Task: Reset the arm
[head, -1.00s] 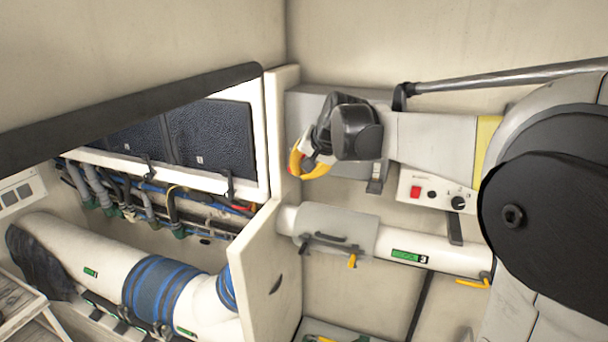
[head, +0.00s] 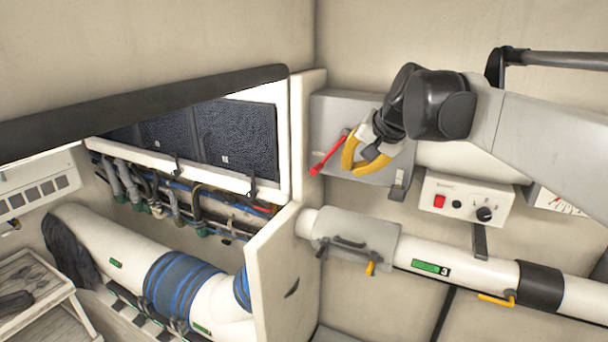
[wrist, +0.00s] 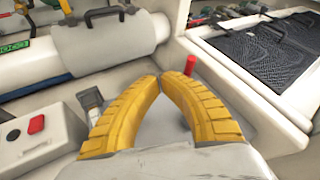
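My arm reaches in from the right edge of the head view, in front of the back wall. My gripper (head: 352,163) has two curved yellow fingers and hangs in front of a grey wall box. In the wrist view the fingertips (wrist: 160,78) come together with nothing seen between them. A red-handled lever (head: 328,155) on the grey box (head: 345,108) is left of the fingers. It also shows in the wrist view as a red end (wrist: 190,65) just beyond the right finger, seemingly apart from it. The fingers hide part of the lever.
A control box (head: 465,201) with a red switch and dial is right of the gripper. A white pipe (head: 468,270) with a grey clamp (head: 357,238) runs below. A white partition (head: 290,280) stands left, beside hoses and a large duct (head: 100,240).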

